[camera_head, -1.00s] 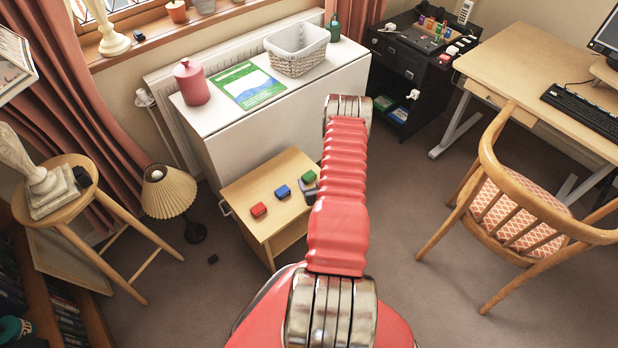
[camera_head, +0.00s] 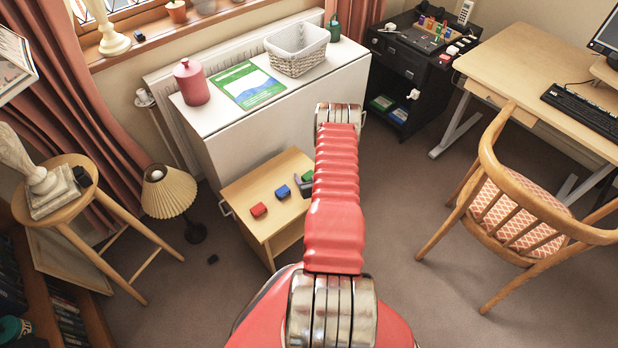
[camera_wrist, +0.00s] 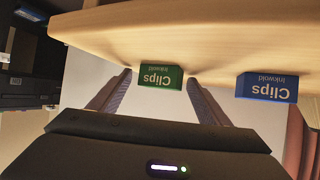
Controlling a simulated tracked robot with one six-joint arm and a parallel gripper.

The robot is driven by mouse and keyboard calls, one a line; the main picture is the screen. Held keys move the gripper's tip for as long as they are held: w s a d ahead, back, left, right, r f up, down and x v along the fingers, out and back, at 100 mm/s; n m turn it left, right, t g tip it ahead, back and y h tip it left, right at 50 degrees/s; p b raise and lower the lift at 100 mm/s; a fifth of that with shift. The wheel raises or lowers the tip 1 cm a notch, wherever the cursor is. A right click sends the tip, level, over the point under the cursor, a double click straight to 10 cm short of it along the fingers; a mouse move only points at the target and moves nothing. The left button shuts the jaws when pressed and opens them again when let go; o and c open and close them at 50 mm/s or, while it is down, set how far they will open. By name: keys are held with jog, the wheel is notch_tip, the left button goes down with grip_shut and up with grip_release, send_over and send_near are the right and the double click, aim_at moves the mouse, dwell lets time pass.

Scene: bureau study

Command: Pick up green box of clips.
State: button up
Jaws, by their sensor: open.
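The green box of clips (camera_head: 307,177) lies on the small wooden side table (camera_head: 240,190), partly hidden behind my arm and gripper in the head view. In the wrist view, the green box (camera_wrist: 161,77) appears upside down, between the tips of my gripper's fingers (camera_wrist: 160,80). The fingers are apart, one on each side of the box, with a gap to each. A blue box of clips (camera_head: 282,191) lies left of the green one in the head view. It shows on the right in the wrist view (camera_wrist: 266,87). A red box (camera_head: 259,210) lies further left.
A white cabinet (camera_head: 260,130) stands close behind the side table, with a basket (camera_head: 297,52) and a pink canister (camera_head: 191,82) on top. A lamp (camera_head: 168,190) stands left, a wooden chair (camera_head: 520,210) right. Carpet between table and chair is clear.

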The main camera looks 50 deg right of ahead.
jog(key=shift+c, duration=0.7)
jog(key=c, duration=1)
jog(key=shift+o, duration=0.2)
jog(key=shift+r, duration=5)
